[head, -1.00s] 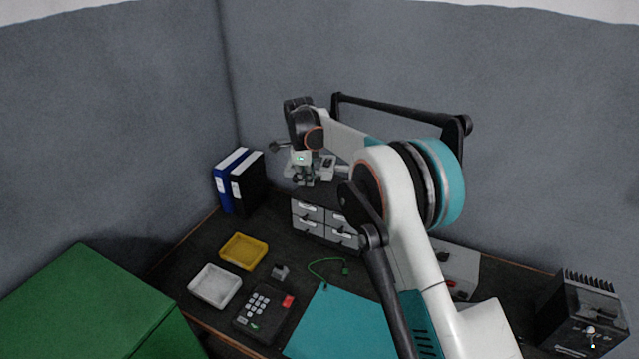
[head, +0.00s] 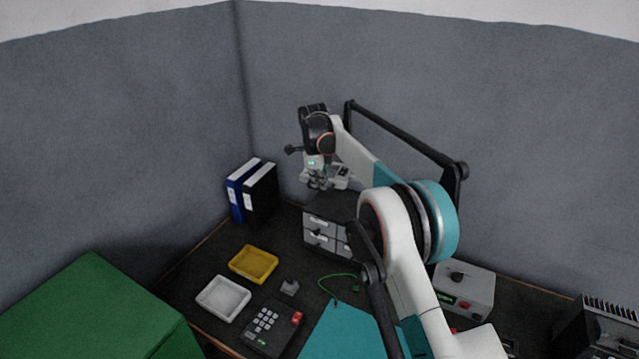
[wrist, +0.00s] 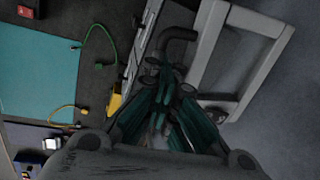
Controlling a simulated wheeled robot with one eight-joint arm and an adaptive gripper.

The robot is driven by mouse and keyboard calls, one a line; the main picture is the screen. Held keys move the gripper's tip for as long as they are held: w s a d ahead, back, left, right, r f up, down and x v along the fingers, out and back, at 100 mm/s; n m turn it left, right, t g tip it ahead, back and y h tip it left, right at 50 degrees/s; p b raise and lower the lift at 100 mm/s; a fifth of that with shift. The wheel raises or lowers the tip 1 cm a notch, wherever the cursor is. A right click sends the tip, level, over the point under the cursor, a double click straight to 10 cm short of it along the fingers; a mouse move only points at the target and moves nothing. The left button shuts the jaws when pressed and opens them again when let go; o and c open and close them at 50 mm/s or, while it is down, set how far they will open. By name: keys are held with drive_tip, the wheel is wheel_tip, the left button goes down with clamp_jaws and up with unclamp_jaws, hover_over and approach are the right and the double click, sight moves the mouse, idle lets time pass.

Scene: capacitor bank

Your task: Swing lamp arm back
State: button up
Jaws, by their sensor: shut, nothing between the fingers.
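The lamp arm (head: 405,135) appears as a thin black bar with a joint at each end, in front of the back wall in the head view. Its right part passes behind my own arm, and where it is mounted is hidden. My gripper (head: 318,184) is above the drawer cabinet, close to the bar's left end. A pale framed piece, probably the lamp head (head: 341,175), is just right of it. In the wrist view my gripper's fingers (wrist: 165,92) are shut and empty. A dark hooked bar (wrist: 181,36) is beside the fingertips; contact cannot be told. A pale grey frame (wrist: 262,72) is at right.
The drawer cabinet (head: 320,226) stands below my gripper. Blue and black binders (head: 252,190) stand left of it. A yellow tray (head: 254,264), white tray (head: 223,299), keypad (head: 268,326) and teal mat (head: 338,333) are on the desk. A grey box (head: 466,288) is at right.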

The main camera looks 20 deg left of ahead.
drive_tip(key=o, duration=0.6)
drive_tip(key=shift+w+d+f, duration=0.1)
drive_tip(key=shift+d+f, duration=0.05)
drive_tip(key=shift+w+f, duration=0.1)
wheel_tip(320, 180, up, 12)
drive_tip(key=s, duration=0.2)
drive_tip(key=shift+s, duration=0.25)
drive_tip(key=shift+a+f, duration=0.1)
drive_tip(key=shift+a, duration=0.1)
